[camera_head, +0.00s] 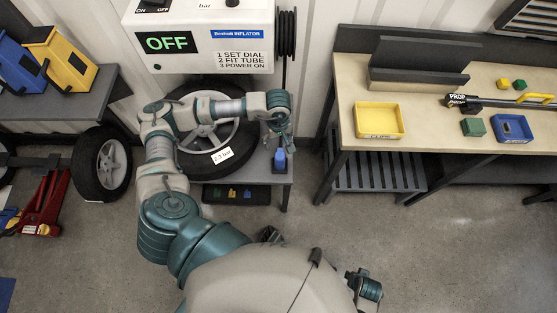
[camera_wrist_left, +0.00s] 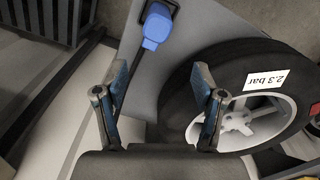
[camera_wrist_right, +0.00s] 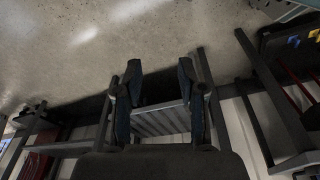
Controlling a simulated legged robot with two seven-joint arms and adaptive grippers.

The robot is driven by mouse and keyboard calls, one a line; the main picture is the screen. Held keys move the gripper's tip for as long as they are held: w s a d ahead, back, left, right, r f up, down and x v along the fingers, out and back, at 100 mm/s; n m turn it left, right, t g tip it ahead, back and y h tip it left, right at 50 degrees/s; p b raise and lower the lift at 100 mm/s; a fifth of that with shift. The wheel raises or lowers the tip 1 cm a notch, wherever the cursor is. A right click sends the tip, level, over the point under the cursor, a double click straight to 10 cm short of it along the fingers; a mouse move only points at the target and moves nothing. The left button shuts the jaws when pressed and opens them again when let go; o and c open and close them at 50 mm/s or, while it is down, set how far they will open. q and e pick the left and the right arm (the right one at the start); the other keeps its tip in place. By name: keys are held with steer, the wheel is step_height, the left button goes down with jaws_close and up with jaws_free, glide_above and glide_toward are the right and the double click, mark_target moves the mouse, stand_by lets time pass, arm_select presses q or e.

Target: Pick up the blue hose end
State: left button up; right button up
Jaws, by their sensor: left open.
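The blue hose end (camera_head: 280,160) sits upright in a dark holder at the right side of the grey bench, beside the wheel. It also shows at the top of the left wrist view (camera_wrist_left: 156,28), beyond the fingertips. My left gripper (camera_head: 281,126) is above it, pointing down. In the left wrist view my left gripper (camera_wrist_left: 161,80) is open and empty, its two fingers apart, not touching the hose end. My right gripper (camera_wrist_right: 160,72) is open and empty in the right wrist view, away from the hose end.
A wheel (camera_head: 239,171) tagged 2.3 bar lies on the bench under the inflator (camera_head: 205,62), which reads OFF. A black hose reel (camera_head: 286,35) hangs at its right. A wooden-topped workbench (camera_head: 420,118) with a yellow tray (camera_head: 379,134) stands right. The floor (camera_head: 440,245) in front is clear.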

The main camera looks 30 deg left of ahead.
arm_select(q)
glide_above(278, 153)
steer(key=d, duration=0.1)
step_height(278, 153, down, 4)
steer(key=shift+s+f, duration=0.1)
steer(key=shift+f, duration=0.1)
step_height(278, 153, down, 4)
steer(key=shift+a+r+b, duration=0.1)
steer(key=shift+r+b, duration=0.05)
steer(key=shift+b, duration=0.25)
steer(key=shift+a+f, duration=0.4)
steer(key=shift+f, duration=0.15)
steer(key=f, duration=0.2)
steer(key=d+f, duration=0.1)
steer(key=f, duration=0.1)
steer(key=shift+s+d+f+b, duration=0.15)
steer(key=shift+f+b, duration=0.05)
steer(key=shift+b, duration=0.1)
steer(key=shift+d, duration=0.25)
steer(key=shift+a, duration=0.15)
steer(key=c, duration=0.6)
steer(key=shift+a, duration=0.35)
jaws_close()
steer(key=shift+f, duration=0.1)
arm_select(e)
steer(key=r, duration=0.4)
steer(key=shift+w+r, duration=0.1)
steer(key=shift+w, duration=0.1)
